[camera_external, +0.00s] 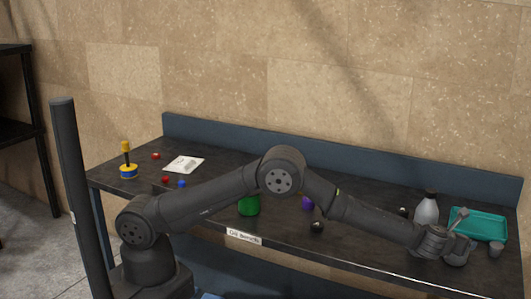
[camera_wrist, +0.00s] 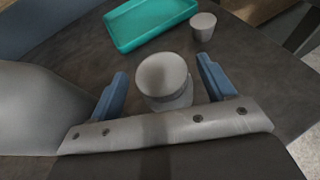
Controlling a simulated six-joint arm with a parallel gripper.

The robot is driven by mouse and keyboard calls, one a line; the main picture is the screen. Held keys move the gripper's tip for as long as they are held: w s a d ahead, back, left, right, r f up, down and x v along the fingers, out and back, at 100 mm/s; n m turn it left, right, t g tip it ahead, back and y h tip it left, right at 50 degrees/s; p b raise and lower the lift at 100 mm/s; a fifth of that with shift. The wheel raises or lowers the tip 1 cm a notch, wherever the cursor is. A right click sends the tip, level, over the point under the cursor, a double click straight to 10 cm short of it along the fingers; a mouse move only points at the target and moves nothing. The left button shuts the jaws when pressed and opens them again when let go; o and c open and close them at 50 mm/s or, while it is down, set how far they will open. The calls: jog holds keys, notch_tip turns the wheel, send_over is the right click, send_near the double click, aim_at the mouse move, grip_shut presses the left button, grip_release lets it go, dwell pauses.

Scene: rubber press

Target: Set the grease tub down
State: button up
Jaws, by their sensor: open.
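A pale grey round tub (camera_wrist: 165,82), which I take to be the grease tub, stands upright on the dark bench in the wrist view. My gripper (camera_wrist: 162,68) is open, with one blue finger on each side of the tub. A gap shows between each finger and the tub, so it is not clamped. In the external view my gripper (camera_external: 452,243) is low over the right end of the bench, close to a grey shape that is hard to tell apart from it.
A teal tray (camera_external: 480,224) and a small grey cup (camera_external: 496,250) stand close by on the right. A grey bottle (camera_external: 427,209) with a dark cap is behind my wrist. A green can (camera_external: 249,206) and small items lie further left. Bare bench surrounds the tub.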

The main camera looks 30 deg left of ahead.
jog(key=v, duration=0.8)
dwell(0.4)
jog(key=x, duration=1.1)
jog(key=shift+w+d+f, duration=0.15)
jog(key=shift+w, duration=0.15)
jog(key=shift+r, duration=1.25)
